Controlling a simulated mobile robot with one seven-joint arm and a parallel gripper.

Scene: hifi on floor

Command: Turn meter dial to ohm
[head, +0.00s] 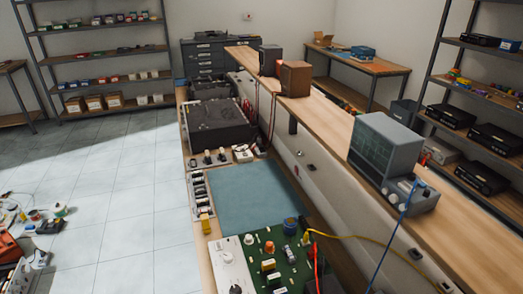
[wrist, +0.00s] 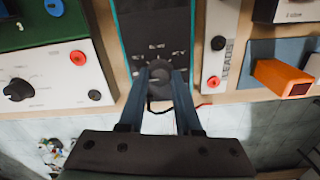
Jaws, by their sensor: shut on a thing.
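The meter (wrist: 137,30) shows in the wrist view as a dark panel with teal edges, near the top middle. Its round grey dial (wrist: 157,83) sits low on the panel, with small white markings around it that are too blurred to read surely. My gripper (wrist: 159,76) is shut on the dial, one finger on each side. The dial's pointer direction is hard to tell. In the head view I cannot make out the meter or my gripper.
A narrow strip marked LEADS (wrist: 212,70) and an orange block (wrist: 283,77) lie right. A black and red wire runs below the dial. The blue mat (head: 246,198) is clear.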

